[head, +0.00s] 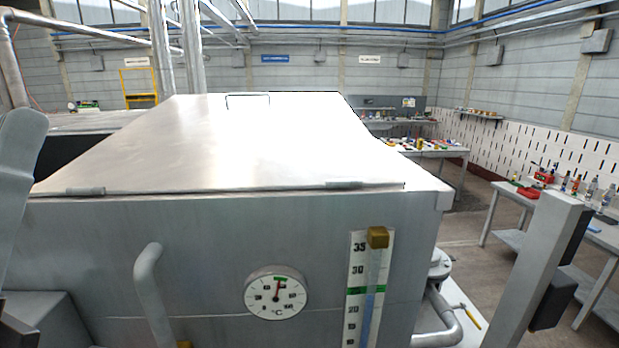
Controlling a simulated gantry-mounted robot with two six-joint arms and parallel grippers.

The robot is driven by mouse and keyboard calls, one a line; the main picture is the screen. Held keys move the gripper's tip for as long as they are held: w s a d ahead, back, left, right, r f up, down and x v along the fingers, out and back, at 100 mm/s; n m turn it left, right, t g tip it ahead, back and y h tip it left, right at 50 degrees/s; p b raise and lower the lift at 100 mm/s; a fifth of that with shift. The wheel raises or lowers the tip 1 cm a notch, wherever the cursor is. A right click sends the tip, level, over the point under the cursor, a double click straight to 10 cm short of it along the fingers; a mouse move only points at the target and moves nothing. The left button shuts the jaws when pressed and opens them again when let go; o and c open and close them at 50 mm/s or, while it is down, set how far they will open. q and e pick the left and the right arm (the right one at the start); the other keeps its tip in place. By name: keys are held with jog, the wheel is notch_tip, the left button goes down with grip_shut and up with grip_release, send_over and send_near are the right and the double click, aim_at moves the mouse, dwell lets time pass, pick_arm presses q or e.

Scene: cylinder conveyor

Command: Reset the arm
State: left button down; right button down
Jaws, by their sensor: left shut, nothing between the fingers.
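My left arm (18,165) comes in at the left edge, upright beside the metal tank. A dark part of my left gripper (18,333) shows only in the bottom left corner, cut off by the frame. It is shut and I see nothing held in it. A grey link of my right arm (545,262) stands at the lower right, apart from the tank. My right gripper is out of view.
A large metal tank (200,225) with a closed lid (210,150) fills the middle. Its front has a round thermometer (275,292), a level scale (368,285) and a bent pipe (148,285). Workbenches (420,150) stand behind to the right. Some floor at right is clear.

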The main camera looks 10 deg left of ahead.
pick_arm(q)
notch_tip(320, 180, up, 20)
jog(key=w+d+m+g+h+p, duration=0.1)
jog(key=w+m+h+p, duration=0.1)
jog(key=p, duration=2)
jog(key=shift+d+r+m+h, duration=0.2)
jog(key=shift+d+m+h, duration=0.15)
jog(key=shift+m+h, duration=0.65)
jog(key=shift+w, duration=0.1)
